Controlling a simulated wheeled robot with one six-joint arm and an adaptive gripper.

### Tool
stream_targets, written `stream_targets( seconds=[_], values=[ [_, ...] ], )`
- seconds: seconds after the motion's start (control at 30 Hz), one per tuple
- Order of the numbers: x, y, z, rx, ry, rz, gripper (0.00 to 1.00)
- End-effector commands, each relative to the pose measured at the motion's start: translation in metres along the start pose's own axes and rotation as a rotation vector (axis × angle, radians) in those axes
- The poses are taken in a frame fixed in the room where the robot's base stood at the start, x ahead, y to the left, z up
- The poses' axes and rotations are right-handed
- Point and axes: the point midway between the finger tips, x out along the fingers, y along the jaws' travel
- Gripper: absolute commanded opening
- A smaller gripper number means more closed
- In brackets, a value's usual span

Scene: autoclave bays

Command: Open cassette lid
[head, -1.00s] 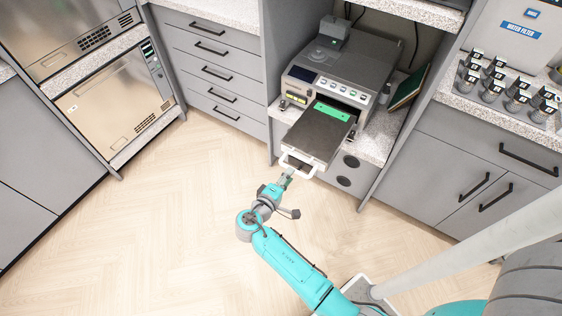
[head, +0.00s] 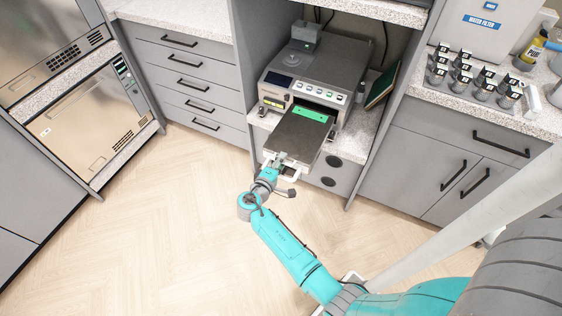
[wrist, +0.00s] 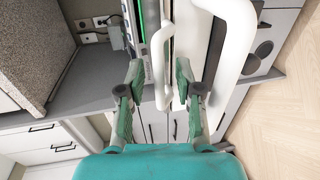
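The cassette (head: 300,138) has a dark flat lid with a green strip at its back end. It sticks out of the front of the grey sterilizer (head: 318,70), and its lid looks shut. My gripper (head: 277,160) is at the cassette's front end. In the wrist view my gripper (wrist: 158,68) is open, with its two green fingers apart on either side of a thin white handle (wrist: 161,88). I see gaps beside the handle. A larger white loop handle (wrist: 243,40) lies right of the fingers. In the head view my gripper partly hides the handles.
The sterilizer stands in a bay between the drawer cabinet (head: 188,84) on the left and the counter cabinet (head: 440,160) on the right. A green book (head: 381,86) leans beside it. Several small dark-capped containers stand on the right counter. The floor (head: 150,230) in front is clear.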

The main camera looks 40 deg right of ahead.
Motion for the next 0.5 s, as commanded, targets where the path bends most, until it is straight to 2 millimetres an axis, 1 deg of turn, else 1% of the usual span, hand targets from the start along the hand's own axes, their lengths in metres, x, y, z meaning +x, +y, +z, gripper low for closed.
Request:
stream_targets(
  seconds=[0.3, 0.37, 0.4, 0.43, 0.47, 0.5],
  values=[
    [0.0022, 0.0002, -0.0002, 0.0, 0.0, 0.0, 0.35],
    [0.0022, 0.0002, -0.0002, 0.0, 0.0, 0.0, 0.2],
    [0.0022, 0.0002, -0.0002, 0.0, 0.0, 0.0, 0.1],
    [0.0022, 0.0002, -0.0002, 0.0, 0.0, 0.0, 0.02],
    [0.0021, 0.0002, -0.0002, 0.0, 0.0, 0.0, 0.0],
    [0.0021, 0.0002, -0.0002, 0.0, 0.0, 0.0, 0.0]
  ],
)
